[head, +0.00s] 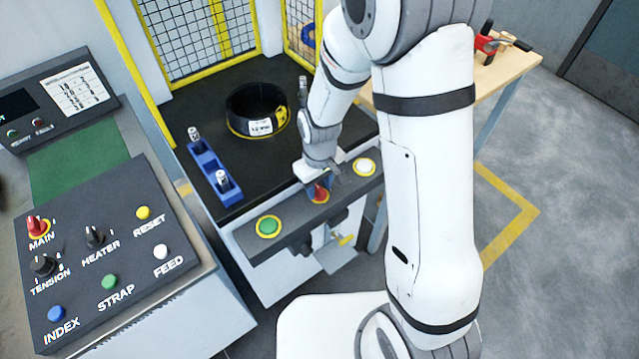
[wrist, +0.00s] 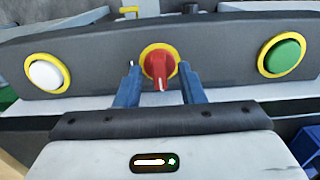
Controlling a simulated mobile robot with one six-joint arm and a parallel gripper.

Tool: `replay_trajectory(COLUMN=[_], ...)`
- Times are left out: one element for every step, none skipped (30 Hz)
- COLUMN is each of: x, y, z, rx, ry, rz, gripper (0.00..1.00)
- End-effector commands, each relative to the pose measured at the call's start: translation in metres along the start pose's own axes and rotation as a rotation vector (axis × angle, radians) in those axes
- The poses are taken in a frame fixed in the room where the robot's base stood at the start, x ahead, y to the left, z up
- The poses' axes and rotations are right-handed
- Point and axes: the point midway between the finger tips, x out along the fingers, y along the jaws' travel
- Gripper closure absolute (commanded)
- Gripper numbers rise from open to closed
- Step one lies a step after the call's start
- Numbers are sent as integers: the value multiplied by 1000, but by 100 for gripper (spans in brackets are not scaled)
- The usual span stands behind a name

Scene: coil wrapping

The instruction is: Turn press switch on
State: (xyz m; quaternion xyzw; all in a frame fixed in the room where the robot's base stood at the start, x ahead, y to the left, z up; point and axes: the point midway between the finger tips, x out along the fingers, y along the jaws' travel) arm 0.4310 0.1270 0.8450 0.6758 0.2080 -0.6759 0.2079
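The press switch is a red rotary knob (wrist: 160,66) on a yellow ring, in the middle of a dark panel (wrist: 105,60). In the wrist view its pointer end is down. In the head view the red knob (head: 319,192) is partly hidden by my gripper (head: 322,180). In the wrist view my gripper (wrist: 157,75) has its two blue fingers apart, one on each side of the knob. A gap shows between each finger and the knob, and I cannot see contact.
A white button (wrist: 46,74) and a green button (wrist: 283,54) flank the knob. Behind the panel are a black coil (head: 257,112) and a blue holder (head: 212,172) on the dark press bed. A control console (head: 120,240) with a red MAIN knob (head: 37,226) stands at left.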

Motion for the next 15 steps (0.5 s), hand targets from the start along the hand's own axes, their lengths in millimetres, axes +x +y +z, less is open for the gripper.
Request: replay_trajectory(x=[0, 0, 0, 0, 0, 0, 0, 0, 0, 0, 0, 0, 0, 0, 0], y=[0, 0, 0, 0, 0, 0, 0, 0, 0, 0, 0, 0, 0, 0, 0], z=[0, 0, 0, 0, 0, 0, 0, 0, 0, 0, 0, 0, 0, 0, 0], rx=[0, 0, 0, 1, 1, 1, 1, 1, 1, 1, 1, 1, 1, 1, 1], ry=[0, 0, 0, 0, 0, 0, 0, 0, 0, 0, 0, 0, 0, 0, 0], rz=[0, 0, 0, 0, 0, 0, 0, 0, 0, 0, 0, 0, 0, 0, 0], gripper=[65, 65, 68, 70, 73, 76, 78, 81, 84, 87, 89, 92, 95, 97, 100])
